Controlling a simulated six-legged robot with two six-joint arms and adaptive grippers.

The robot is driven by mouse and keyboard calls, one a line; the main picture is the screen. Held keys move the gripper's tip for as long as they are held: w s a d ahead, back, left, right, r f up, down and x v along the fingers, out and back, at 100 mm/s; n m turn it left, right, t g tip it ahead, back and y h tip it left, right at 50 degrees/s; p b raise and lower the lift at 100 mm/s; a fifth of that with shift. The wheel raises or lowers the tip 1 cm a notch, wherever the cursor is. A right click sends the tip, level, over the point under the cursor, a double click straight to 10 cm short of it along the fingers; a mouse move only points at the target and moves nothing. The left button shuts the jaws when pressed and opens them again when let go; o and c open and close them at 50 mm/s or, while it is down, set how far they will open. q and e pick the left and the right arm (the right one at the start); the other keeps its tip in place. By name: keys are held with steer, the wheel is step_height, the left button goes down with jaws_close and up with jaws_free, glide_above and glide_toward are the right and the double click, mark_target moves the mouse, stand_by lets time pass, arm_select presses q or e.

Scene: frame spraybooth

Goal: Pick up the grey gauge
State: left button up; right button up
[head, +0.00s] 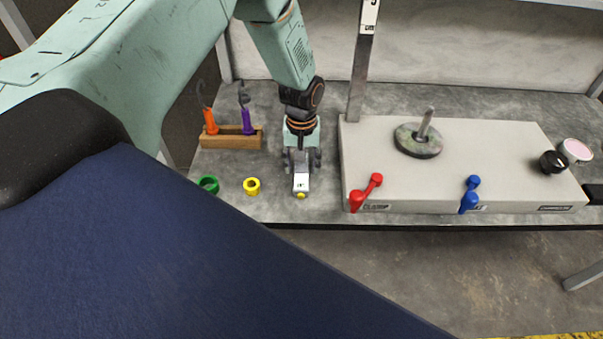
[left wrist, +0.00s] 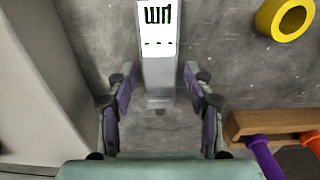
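The grey gauge (head: 301,182) lies on the grey bench, left of the pale box, with a white display and a yellow tip at its near end. In the left wrist view the gauge (left wrist: 158,70) shows its display marked "µm" at the top. My left gripper (head: 302,163) points down at the gauge's far end. In the left wrist view my left gripper (left wrist: 159,87) is open, with one finger on each side of the gauge and a gap on both sides. My right gripper is not in view.
The pale box (head: 480,145), with a red lever (head: 367,192) and a blue lever (head: 470,193), stands close on the right. A wooden rack (head: 232,140) with orange and purple tools stands left. A yellow ring (head: 252,186) and green ring (head: 208,185) lie nearby.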

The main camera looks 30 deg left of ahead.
arm_select(q)
jaws_close()
stand_by(0.3)
steer(key=shift+r, duration=0.1)
